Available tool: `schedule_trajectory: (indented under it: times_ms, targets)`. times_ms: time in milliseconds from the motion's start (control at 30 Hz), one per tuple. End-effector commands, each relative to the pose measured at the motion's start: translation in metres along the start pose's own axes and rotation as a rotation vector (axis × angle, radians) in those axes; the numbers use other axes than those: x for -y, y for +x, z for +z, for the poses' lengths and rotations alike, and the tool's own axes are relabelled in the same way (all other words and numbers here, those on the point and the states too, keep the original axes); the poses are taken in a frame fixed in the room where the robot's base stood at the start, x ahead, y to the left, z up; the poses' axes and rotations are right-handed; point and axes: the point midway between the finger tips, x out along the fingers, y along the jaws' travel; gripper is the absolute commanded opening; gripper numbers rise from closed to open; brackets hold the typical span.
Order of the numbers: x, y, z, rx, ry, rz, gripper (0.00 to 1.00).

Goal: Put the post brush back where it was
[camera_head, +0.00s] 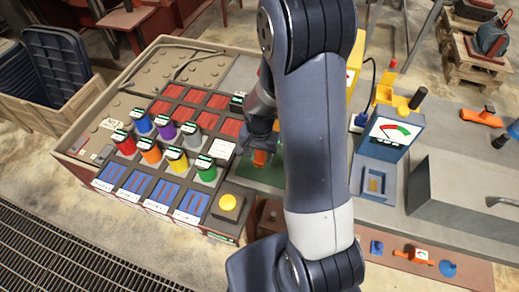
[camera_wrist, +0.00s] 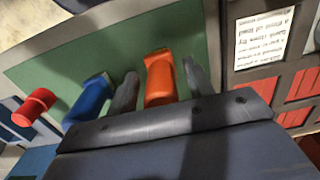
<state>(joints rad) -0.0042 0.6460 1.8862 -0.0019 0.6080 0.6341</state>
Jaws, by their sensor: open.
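My gripper (camera_head: 262,140) is low over the green mat (camera_head: 254,178), partly hidden by my arm in the head view. In the wrist view my gripper (camera_wrist: 160,84) is open, with one grey finger on each side of an orange piece (camera_wrist: 160,74). The orange piece also shows below my gripper in the head view (camera_head: 262,158). A blue piece (camera_wrist: 90,95) lies left of the fingers in the wrist view, at the green mat's edge. I cannot tell which piece is the post brush; no bristles show clearly.
Several coloured cylinders, such as the green one (camera_head: 206,168), stand on the panel left of my gripper. A yellow button (camera_head: 228,202) is in front. A blue meter (camera_head: 393,132) stands to the right. A red cylinder (camera_wrist: 34,107) is at the wrist view's left.

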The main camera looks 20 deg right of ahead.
Motion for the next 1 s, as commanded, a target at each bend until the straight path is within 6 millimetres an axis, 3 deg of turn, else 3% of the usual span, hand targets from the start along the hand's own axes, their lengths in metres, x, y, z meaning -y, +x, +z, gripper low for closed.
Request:
schedule_trajectory:
  times_ms: [267, 700, 1000]
  targets:
    - [0.001, -0.025, -0.001, -0.004, 0.0, -0.003, 0.49]
    - [0.001, -0.103, -0.001, -0.004, 0.0, -0.003, 0.49]
    - [0.0, -0.123, 0.0, -0.001, 0.0, 0.0, 0.49]
